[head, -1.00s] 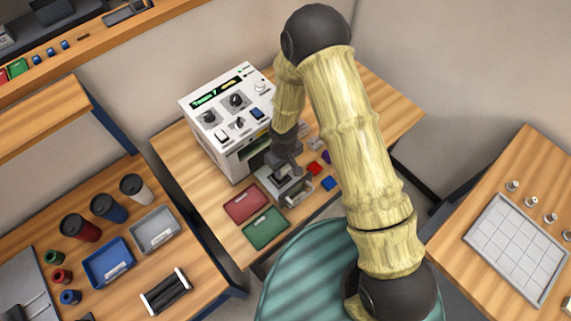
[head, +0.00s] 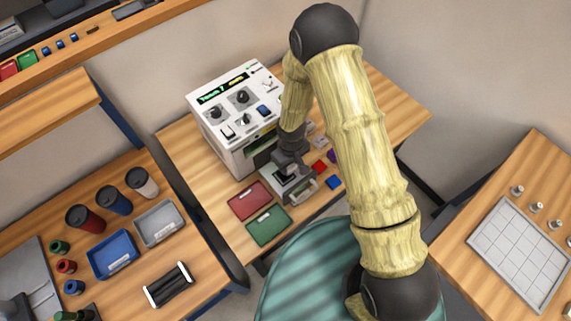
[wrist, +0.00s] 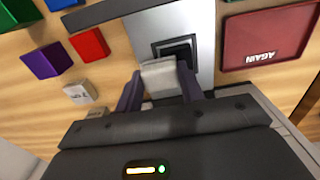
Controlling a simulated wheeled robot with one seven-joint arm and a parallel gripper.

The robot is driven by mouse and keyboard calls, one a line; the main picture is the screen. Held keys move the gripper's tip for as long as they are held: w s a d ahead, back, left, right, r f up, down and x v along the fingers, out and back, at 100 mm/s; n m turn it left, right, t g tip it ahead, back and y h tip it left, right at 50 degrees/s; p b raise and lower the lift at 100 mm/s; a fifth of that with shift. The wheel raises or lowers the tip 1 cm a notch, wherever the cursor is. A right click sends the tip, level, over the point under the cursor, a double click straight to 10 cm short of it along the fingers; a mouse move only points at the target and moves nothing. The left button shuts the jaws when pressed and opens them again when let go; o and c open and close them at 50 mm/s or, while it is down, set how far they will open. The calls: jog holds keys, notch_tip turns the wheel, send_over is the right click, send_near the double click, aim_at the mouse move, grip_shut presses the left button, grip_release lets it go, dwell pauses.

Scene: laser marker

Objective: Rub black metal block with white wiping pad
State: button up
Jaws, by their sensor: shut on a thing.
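My gripper (wrist: 158,88) is shut on the white wiping pad (wrist: 160,77), which sits between its two dark fingertips. The black metal block (wrist: 177,48) sits in a grey fixture (wrist: 160,22) just beyond the pad in the wrist view. The pad overlaps the block's near edge in the picture; whether they touch I cannot tell. In the head view my gripper (head: 289,164) is low over the fixture, in front of the white machine. It largely hides the block and pad there.
A red tray (head: 249,200) and a green tray (head: 267,226) lie left of and in front of the fixture. Small red (head: 319,167) and blue (head: 333,182) blocks lie to its right. The white marking machine (head: 236,112) stands close behind.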

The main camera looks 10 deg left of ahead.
jog(key=shift+w+r+p, duration=0.2)
jog(key=shift+r+p, duration=0.15)
jog(key=shift+r, duration=0.8)
jog(key=shift+s+a+r+p, duration=0.1)
jog(key=shift+s+r+p, duration=0.1)
jog(key=shift+r+p, duration=0.3)
jog(key=shift+s+r+p, duration=0.15)
jog(key=shift+r+p, duration=0.1)
jog(key=shift+r, duration=0.35)
notch_tip(320, 180, up, 3)
jog(key=shift+f+p, duration=0.1)
jog(key=shift+p, duration=0.95)
jog(key=shift+w+r, duration=0.2)
jog(key=shift+r, duration=0.15)
jog(key=shift+s, duration=0.3)
jog(key=shift+w, duration=0.2)
